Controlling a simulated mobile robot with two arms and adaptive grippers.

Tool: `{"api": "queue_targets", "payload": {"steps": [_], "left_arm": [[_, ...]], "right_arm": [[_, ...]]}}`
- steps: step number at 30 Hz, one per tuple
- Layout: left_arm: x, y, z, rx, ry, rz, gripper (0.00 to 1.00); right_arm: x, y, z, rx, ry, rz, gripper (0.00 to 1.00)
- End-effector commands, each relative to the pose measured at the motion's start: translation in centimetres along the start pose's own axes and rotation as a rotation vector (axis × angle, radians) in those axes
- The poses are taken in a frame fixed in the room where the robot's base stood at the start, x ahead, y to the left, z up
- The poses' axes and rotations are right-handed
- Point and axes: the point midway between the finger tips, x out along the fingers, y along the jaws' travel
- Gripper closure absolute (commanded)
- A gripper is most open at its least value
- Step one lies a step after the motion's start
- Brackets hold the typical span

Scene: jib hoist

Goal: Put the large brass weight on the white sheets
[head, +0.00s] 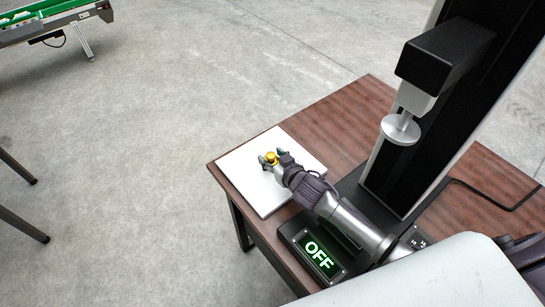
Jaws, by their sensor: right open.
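The large brass weight (271,158) shows as a small gold shape over the white sheets (252,190), between the fingertips of my right gripper (269,160). The gripper's fingers are open on either side of it. I cannot tell whether the weight touches the fingers; it appears to stand on the sheets. The sheets form a flat white stack at the left end of the brown wooden table. My left gripper is not in view.
A black test stand (415,110) with a round metal plate (400,128) rises from the wooden table (350,105). Its display (318,254) reads OFF. A black cable (500,200) lies at right. A green conveyor (45,18) stands far off at upper left.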

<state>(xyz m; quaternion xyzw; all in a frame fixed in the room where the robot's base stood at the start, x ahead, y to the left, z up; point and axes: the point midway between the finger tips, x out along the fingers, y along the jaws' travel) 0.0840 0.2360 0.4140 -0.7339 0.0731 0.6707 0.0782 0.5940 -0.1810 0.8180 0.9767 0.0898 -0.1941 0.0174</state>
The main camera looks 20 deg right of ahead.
Motion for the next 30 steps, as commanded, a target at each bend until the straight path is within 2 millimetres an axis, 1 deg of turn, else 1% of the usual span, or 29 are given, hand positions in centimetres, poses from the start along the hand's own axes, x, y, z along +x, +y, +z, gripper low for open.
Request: {"api": "queue_targets", "payload": {"steps": [1, 4, 12, 16, 21, 30], "left_arm": [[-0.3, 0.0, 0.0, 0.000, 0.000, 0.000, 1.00], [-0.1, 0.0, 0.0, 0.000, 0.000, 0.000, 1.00], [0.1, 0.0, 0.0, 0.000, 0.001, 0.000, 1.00], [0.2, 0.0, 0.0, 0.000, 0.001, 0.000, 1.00], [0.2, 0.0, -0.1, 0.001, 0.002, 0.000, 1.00], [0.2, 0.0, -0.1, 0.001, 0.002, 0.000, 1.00]], "right_arm": [[-0.1, 0.0, -0.4, -0.001, 0.001, 0.000, 0.46], [-1.1, 0.0, -0.1, 0.000, 0.000, -0.001, 0.46], [-5.5, 0.0, -0.1, -0.001, 0.000, 0.000, 0.46], [-7.0, 0.0, -0.1, 0.001, 0.001, -0.001, 0.46], [-7.6, 0.0, -0.2, 0.001, 0.001, 0.001, 0.46], [-7.6, 0.0, -0.2, 0.000, 0.001, 0.001, 0.46]]}}
